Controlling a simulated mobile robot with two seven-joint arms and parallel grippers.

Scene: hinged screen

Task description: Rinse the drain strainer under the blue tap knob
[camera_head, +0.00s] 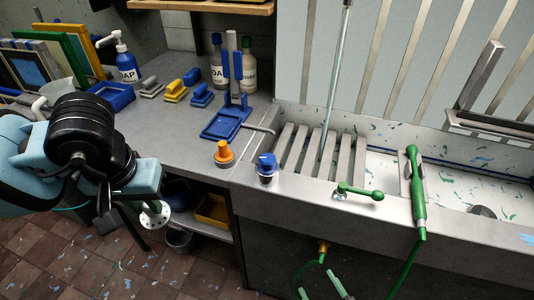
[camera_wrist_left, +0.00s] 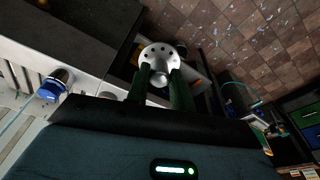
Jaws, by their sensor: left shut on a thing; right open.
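The drain strainer (camera_head: 155,214) is a pale metal disc with holes. My left gripper (camera_head: 140,208) is shut on it and holds it in the air left of the sink's front, above the floor. The left wrist view shows the strainer (camera_wrist_left: 160,54) between the two dark green fingers (camera_wrist_left: 160,88). The blue tap knob (camera_head: 266,164) stands on the sink's front left corner, to the right of the strainer; it also shows in the left wrist view (camera_wrist_left: 53,86). Two pale green fingertips of my right gripper (camera_head: 320,289) show apart at the bottom edge, empty.
An orange knob (camera_head: 224,152) stands beside the blue one. The sink (camera_head: 310,195) has a slatted rack (camera_head: 315,150), a green lever (camera_head: 358,191) and a green spray handle (camera_head: 415,185). Soap bottles (camera_head: 127,62) and brushes stand on the counter (camera_head: 185,125). A bucket (camera_head: 179,239) stands below.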

